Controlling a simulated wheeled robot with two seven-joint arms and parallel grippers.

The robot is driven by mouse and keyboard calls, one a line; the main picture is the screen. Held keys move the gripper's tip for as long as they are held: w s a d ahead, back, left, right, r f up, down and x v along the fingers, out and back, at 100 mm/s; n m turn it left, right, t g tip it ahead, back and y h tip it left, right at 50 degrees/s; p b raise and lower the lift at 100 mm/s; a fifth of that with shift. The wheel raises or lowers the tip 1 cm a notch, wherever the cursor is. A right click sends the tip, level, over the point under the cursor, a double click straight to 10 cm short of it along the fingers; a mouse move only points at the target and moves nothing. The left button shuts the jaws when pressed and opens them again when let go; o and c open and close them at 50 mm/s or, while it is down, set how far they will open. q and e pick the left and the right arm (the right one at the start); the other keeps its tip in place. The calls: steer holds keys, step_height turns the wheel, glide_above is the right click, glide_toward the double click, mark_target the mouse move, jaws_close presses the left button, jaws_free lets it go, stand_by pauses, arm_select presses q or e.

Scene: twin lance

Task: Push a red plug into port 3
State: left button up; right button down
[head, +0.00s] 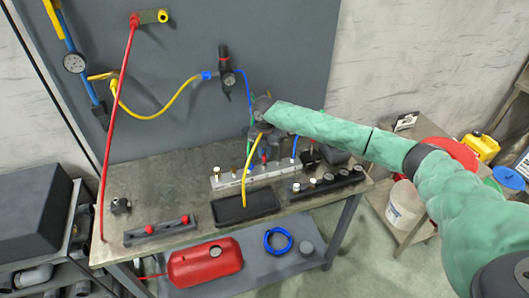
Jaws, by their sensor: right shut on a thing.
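The silver port block (228,181) stands on the workbench, with several fittings and hoses along its top. My right gripper (262,138) is above this block, at the end of the green-sleeved arm. It is shut on what looks like a red plug (264,157), a small red piece showing just below it. The fingertips are small and partly hidden, and I cannot tell whether the plug touches a port or which port is number 3. Two more red plugs (148,229) (185,219) sit on a dark rack at the front left. My left gripper is not in view.
A black tray (228,210) lies in front of the block, with a yellow hose hanging over it. A dark rail (325,184) with several pale caps is at the right. A red hose (115,125) runs down at the left. The bench's left part is mostly clear.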

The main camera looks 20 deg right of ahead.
mark_target(264, 154)
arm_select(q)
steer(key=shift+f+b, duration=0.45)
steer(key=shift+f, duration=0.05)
arm_select(e)
steer(key=shift+f, duration=1.4)
steer(key=c, duration=1.3)
jaws_free()
steer(key=shift+r, duration=0.2)
step_height(264, 154, up, 6)
steer(key=b, duration=0.3)
steer(key=shift+r, duration=0.1)
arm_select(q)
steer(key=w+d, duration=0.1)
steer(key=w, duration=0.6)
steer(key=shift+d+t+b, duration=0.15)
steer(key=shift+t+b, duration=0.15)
arm_select(e)
steer(key=shift+r, duration=0.65)
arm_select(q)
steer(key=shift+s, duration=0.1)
